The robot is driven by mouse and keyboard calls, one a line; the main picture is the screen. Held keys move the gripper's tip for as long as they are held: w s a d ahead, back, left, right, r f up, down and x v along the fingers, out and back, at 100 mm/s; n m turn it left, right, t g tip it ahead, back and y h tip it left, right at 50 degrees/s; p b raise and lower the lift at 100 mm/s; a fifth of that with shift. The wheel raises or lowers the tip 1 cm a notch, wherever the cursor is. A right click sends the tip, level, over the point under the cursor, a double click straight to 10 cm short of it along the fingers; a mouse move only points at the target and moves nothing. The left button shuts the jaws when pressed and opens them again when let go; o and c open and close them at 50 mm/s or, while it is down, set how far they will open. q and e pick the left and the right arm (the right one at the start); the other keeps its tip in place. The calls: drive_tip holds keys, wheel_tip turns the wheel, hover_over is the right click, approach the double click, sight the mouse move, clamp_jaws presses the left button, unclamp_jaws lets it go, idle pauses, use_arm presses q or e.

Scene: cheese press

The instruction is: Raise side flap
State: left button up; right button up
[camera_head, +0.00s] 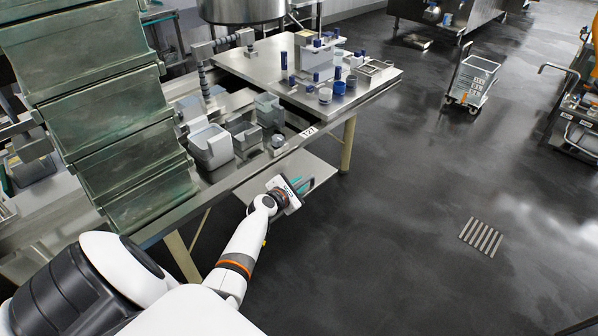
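A pale grey metal panel (318,172) shows just below the front edge of the metal table, by the plate marked 121 (308,132). I cannot tell whether it is the side flap or a lower shelf. My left gripper (301,186), with teal fingertips, is in front of this panel and overlaps its lower edge in the picture. I cannot tell whether it touches the panel, and the gap between its fingers is not clear. My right gripper is not in view.
A table leg (348,143) is at the right.

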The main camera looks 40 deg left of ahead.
use_arm(q)
drive_tip(key=shift+o, duration=1.4)
drive_tip(key=shift+s, duration=0.15)
drive_tip(key=p+v, duration=0.3)
drive_tip(key=v, duration=0.8)
drive_tip(key=shift+s+r, duration=0.2)
drive_tip(key=shift+s, duration=0.15)
